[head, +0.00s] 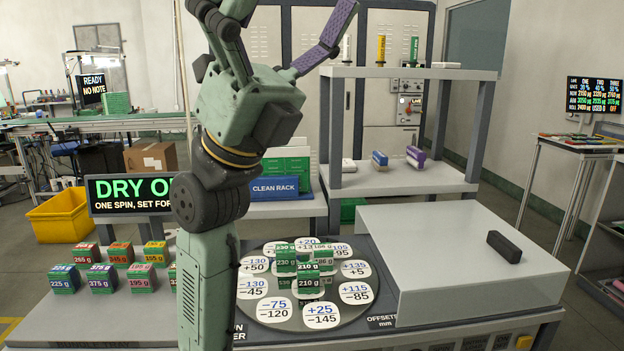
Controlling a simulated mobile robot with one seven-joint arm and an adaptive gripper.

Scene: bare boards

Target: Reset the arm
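My arm rises through the left-centre of the head view, in front of the bench. My gripper (290,18) is raised at the top of the view and points upward. Its two fingers stand wide apart, the right one with a purple textured pad. The left finger runs out of the top edge, so its tip is hidden. I see nothing between the fingers, and the gripper is well above the bench and touches nothing.
A round turntable (285,318) holds several green boxes (308,285) among number labels. Coloured boxes (120,253) stand at left. A shelf (410,73) stands behind. A grey platform (440,235) at right carries a black block (504,246). A yellow bin (62,215) is on the floor.

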